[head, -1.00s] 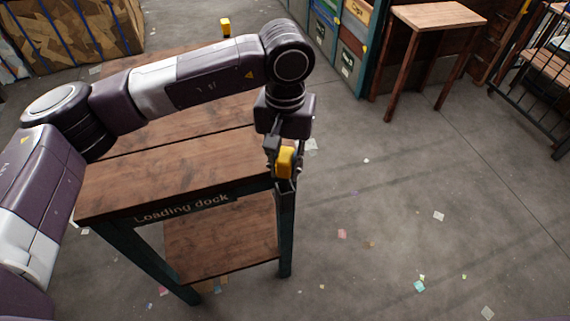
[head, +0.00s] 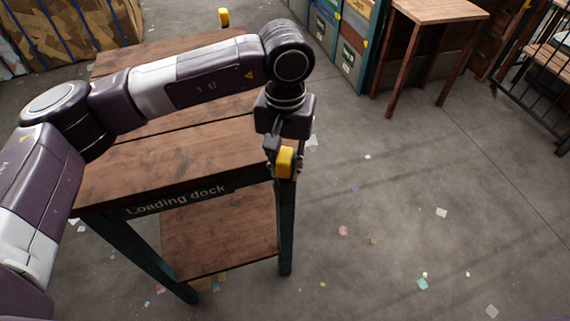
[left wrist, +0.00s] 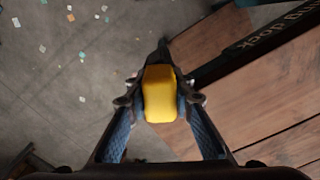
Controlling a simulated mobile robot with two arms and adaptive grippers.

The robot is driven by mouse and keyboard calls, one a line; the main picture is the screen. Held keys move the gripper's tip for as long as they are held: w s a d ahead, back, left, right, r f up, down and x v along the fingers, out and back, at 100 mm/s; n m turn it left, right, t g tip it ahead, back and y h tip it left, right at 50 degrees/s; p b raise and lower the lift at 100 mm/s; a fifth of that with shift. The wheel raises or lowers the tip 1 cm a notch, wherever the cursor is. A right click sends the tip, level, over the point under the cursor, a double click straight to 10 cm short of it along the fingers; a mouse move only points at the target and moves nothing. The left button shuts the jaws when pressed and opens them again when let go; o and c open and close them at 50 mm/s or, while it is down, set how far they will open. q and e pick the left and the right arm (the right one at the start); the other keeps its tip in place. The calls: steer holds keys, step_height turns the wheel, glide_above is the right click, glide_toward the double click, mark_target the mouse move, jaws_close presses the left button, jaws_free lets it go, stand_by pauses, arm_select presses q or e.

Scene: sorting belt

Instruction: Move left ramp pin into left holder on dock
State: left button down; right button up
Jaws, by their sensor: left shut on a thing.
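The yellow pin (head: 285,161) is held in my left gripper (head: 284,168), at the front right corner of the dock. The dock is a brown wooden table (head: 213,159) with a "Loading dock" label on its front edge. In the left wrist view the gripper's two fingers (left wrist: 159,105) close on both sides of the yellow pin (left wrist: 159,88). The holder at this corner is hidden behind the pin and fingers, so I cannot tell whether the pin is inside it. My right gripper is out of view.
A lower shelf (head: 220,235) lies under the top. A wooden stool (head: 436,12) and cabinets (head: 337,45) stand at the back. The floor to the right is open, with scattered paper scraps.

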arm_select(q)
steer(key=shift+f, duration=0.3)
steer(key=c, duration=1.6)
jaws_free()
steer(key=shift+r, duration=0.15)
step_height(320, 180, up, 12)
steer(key=shift+s, duration=0.1)
